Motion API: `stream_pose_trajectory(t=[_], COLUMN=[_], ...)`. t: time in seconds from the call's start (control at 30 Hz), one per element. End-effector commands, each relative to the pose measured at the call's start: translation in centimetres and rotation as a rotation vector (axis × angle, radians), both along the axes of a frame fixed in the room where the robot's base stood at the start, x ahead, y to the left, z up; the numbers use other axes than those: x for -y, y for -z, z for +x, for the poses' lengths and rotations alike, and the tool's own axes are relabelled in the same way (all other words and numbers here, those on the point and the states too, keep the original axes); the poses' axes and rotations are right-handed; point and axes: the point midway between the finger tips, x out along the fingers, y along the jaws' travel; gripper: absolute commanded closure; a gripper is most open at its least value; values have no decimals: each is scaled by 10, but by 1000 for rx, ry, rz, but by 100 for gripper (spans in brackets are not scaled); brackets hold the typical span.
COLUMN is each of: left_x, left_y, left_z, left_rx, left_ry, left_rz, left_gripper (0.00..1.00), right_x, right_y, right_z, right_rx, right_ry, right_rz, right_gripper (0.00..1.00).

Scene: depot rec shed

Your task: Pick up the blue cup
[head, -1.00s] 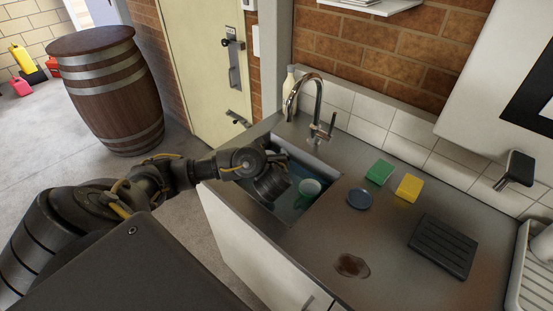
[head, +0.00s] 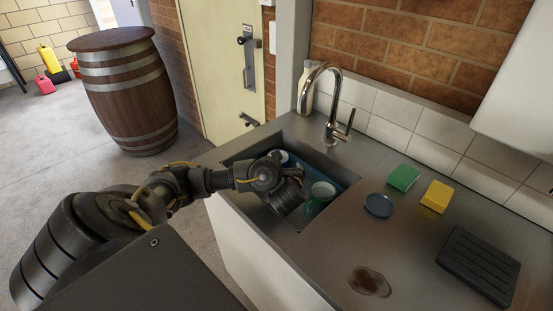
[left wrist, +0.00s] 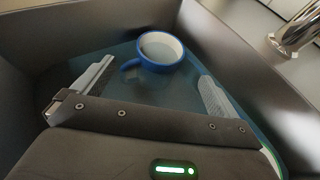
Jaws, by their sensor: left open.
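The blue cup (left wrist: 160,52), pale inside with its handle to the left, stands upright on the sink floor in the left wrist view. In the head view the blue cup (head: 283,158) is partly hidden behind my left wrist. My left gripper (left wrist: 157,70) is open, its two fingers apart on either side of the near side of the cup, with nothing between them. In the head view the left gripper's fingers are hidden down in the sink. My right gripper is not in view.
A green cup (head: 319,195) stands in the sink (head: 262,225), right of my wrist. The tap (head: 330,95) rises behind the sink. A blue saucer (head: 379,205), green sponge (head: 403,177), yellow sponge (head: 437,196) and dark rack (head: 480,265) lie on the counter.

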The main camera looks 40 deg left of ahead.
Motion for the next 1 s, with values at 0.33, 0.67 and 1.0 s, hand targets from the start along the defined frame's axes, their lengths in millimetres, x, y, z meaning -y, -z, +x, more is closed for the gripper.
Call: stream_pose_trajectory(t=[0.33,0.67,1.0], left_x=[-18,-44,-46], left_y=[12,31,31], left_z=[16,42,43], left_rx=[2,2,0], left_ry=[-3,-2,-2], left_rz=[1,1,-2], left_gripper=[2,2,8], right_x=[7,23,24], right_y=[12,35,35], right_z=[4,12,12], right_rx=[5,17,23], right_ry=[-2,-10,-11], right_rz=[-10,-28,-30], right_gripper=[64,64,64])
